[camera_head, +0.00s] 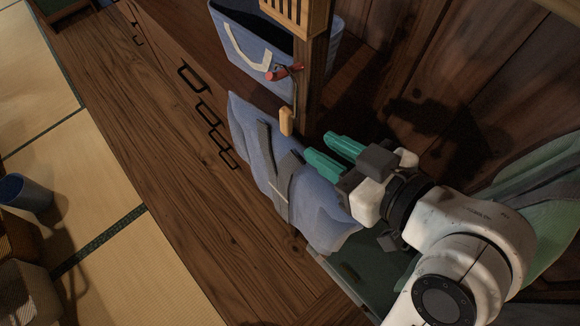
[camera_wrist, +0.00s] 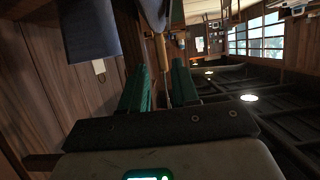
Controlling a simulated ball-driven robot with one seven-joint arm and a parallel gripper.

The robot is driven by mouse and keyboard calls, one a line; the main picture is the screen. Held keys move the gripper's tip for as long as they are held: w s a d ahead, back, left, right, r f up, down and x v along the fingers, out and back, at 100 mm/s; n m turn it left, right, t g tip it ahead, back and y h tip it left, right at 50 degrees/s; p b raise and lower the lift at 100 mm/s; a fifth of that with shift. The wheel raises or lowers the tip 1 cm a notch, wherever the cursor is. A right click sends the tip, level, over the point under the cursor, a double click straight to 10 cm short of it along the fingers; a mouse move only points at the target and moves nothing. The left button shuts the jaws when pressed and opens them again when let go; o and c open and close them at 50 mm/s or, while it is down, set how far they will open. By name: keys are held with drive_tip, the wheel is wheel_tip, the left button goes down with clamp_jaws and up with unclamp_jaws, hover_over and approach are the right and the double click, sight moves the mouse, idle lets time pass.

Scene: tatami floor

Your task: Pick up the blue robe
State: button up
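I cannot make out the robe for certain there.
The chest front is clear.

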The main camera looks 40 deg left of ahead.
sight(290, 128)
drive_tip(key=shift+x, duration=0.95)
drive_tip(key=shift+p+x, duration=0.8)
drive_tip(key=shift+x, duration=1.95)
clamp_jaws()
drive_tip(key=shift+r, duration=0.1)
